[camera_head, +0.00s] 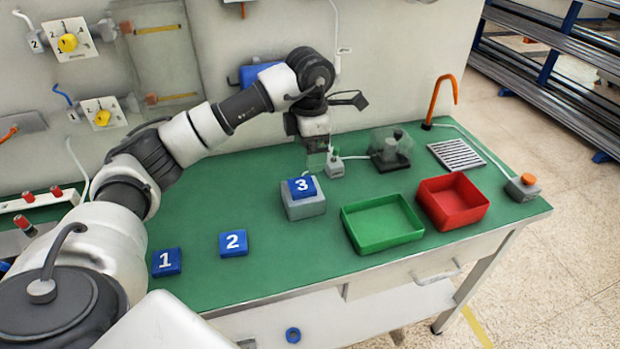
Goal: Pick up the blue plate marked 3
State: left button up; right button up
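My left arm reaches in from the left and over the table. My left gripper (316,162) points down, behind and slightly right of plate 3, apart from it. Its fingertips are small and unclear, so I cannot tell whether they are open. Blue plates marked 1 (166,262) and 2 (233,243) lie on the table to the left. My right gripper is not in view.
A green tray (383,243) and a red tray (453,222) stand right of the grey block. A dark device with a clear cover (391,160), a metal grate (456,155) and an orange hook (437,98) are farther back. The table's front left is mostly clear.

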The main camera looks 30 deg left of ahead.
aim_at(302, 185)
pick_arm(q)
jog(key=f, duration=0.1)
jog(key=s+f, duration=0.1)
jog(key=f, duration=0.1)
jog(key=shift+a, duration=0.1)
jog(key=shift+w+f, duration=0.1)
jog(key=shift+f, duration=0.3)
jog(key=f, duration=0.1)
jog(key=f+p, duration=0.1)
jog(key=s+a+f, duration=0.1)
jog(key=f, duration=0.1)
jog(key=shift+f+p, duration=0.1)
jog(key=shift+p, duration=0.2)
jog(key=shift+f, duration=0.3)
jog(key=shift+w+d, duration=0.1)
jog(key=shift+c, duration=1.5)
jog(key=c, duration=0.7)
jog(key=shift+c, duration=0.5)
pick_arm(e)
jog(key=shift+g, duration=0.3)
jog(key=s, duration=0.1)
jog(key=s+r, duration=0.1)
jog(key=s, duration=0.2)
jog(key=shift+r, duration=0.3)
